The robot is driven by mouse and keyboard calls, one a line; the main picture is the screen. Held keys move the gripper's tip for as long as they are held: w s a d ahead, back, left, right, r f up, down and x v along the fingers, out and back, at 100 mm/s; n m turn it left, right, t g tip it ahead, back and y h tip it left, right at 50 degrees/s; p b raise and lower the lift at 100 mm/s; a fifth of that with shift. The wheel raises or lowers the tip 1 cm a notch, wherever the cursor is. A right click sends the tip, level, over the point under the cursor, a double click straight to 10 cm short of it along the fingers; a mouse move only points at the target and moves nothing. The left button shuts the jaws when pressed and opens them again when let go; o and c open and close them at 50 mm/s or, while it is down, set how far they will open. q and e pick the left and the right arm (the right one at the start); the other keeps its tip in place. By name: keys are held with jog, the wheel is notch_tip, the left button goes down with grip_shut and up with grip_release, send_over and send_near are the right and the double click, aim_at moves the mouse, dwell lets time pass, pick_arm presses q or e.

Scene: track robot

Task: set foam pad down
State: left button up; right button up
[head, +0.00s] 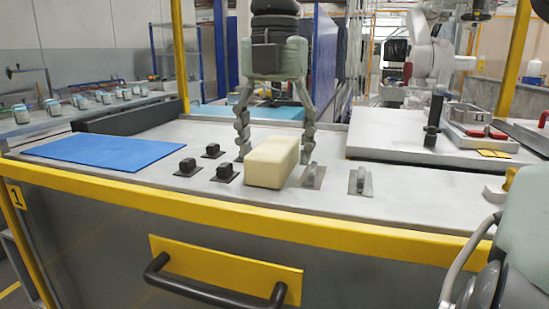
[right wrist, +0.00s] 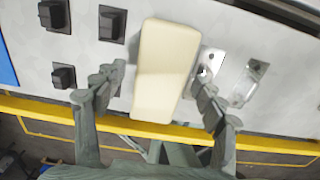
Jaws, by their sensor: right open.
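The foam pad (head: 268,166) is a cream, rounded block lying flat on the grey bench top, near its front edge. My right gripper (head: 275,158) points down over it in the head view, open, with one finger on each side of the pad. In the right wrist view the pad (right wrist: 165,70) lies between the spread fingers of the right gripper (right wrist: 160,76). A gap shows on the left side; the right finger is close to the pad, and I cannot tell whether it touches. My left gripper is not in view.
Several small black blocks (head: 187,167) sit left of the pad, and metal brackets (head: 361,181) to its right. A blue mat (head: 105,151) lies at the left. A raised plate (head: 385,131) with fixtures is at the back right. A yellow rail (head: 240,216) edges the front.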

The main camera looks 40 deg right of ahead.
jog(key=shift+f, duration=0.35)
jog(key=shift+c, duration=0.5)
jog(key=c, duration=1.1)
jog(key=shift+r, duration=0.15)
jog(key=shift+c, duration=0.2)
